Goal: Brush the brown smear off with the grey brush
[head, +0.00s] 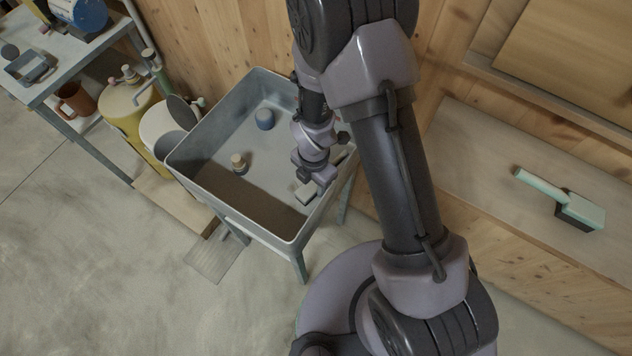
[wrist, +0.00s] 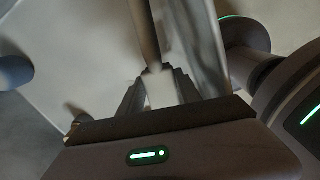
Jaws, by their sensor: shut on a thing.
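A grey tub (head: 228,112) stands on legs in the middle of the head view. A broad brown patch (head: 255,200), which looks like the smear, covers the near part of its inside. My gripper (head: 316,182) is down inside the tub at its right side, shut on a pale grey brush (head: 306,193). The brush head is close to the right end of the brown patch; I cannot tell if it touches. In the wrist view my gripper (wrist: 160,88) has its fingers closed around a narrow handle (wrist: 145,32). The bristles are hidden there.
A blue knob (head: 265,118) and a tan knob (head: 239,162) stand inside the tub. A mint-green brush (head: 580,212) lies on the shelf (head: 480,150) at right. A yellow container (head: 128,112) and a metal table (head: 75,60) stand left.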

